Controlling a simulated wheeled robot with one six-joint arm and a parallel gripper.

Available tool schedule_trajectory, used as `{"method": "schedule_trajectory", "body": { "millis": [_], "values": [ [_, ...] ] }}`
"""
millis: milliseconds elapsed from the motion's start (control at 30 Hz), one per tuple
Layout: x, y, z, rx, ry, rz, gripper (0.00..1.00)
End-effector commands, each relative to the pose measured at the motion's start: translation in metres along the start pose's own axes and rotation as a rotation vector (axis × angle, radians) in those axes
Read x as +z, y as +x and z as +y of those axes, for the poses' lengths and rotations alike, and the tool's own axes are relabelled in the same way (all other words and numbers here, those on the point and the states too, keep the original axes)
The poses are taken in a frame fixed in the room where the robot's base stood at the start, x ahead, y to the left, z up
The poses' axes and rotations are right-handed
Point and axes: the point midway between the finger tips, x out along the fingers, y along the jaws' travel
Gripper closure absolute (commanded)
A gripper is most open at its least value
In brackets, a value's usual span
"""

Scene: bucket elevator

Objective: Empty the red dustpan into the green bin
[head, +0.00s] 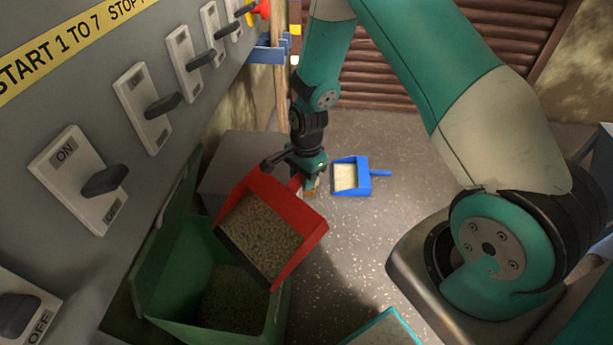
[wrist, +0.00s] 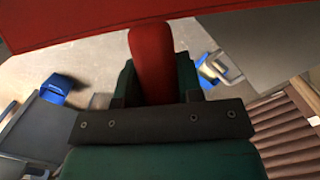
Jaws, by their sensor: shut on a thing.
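The red dustpan (head: 265,228) is held up over the right part of the green bin (head: 165,270) and is full of small tan grains. My gripper (head: 308,182) is shut on its handle, on the far right side of the pan. In the wrist view the red handle (wrist: 151,55) sits between the jaws, and the pan's red underside or wall (wrist: 100,25) fills the top. The bin stands open, its lid raised at the left, with similar grains visible low inside. The pan hides part of the bin's opening.
A blue dustpan (head: 364,178) with pale contents lies on the speckled floor beyond my gripper. A grey block (head: 235,165) stands behind the bin. A switch panel (head: 110,120) with several levers runs along the left. A teal-edged tray (head: 385,328) is at the bottom.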

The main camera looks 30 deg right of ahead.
Motion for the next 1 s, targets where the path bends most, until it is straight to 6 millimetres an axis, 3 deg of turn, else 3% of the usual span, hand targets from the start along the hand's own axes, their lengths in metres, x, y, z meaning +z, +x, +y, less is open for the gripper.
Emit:
{"method": "schedule_trajectory", "body": {
  "millis": [1000],
  "values": [
    [0.051,-0.049,0.0,0.001,-0.002,0.275,0.99]
  ]
}}
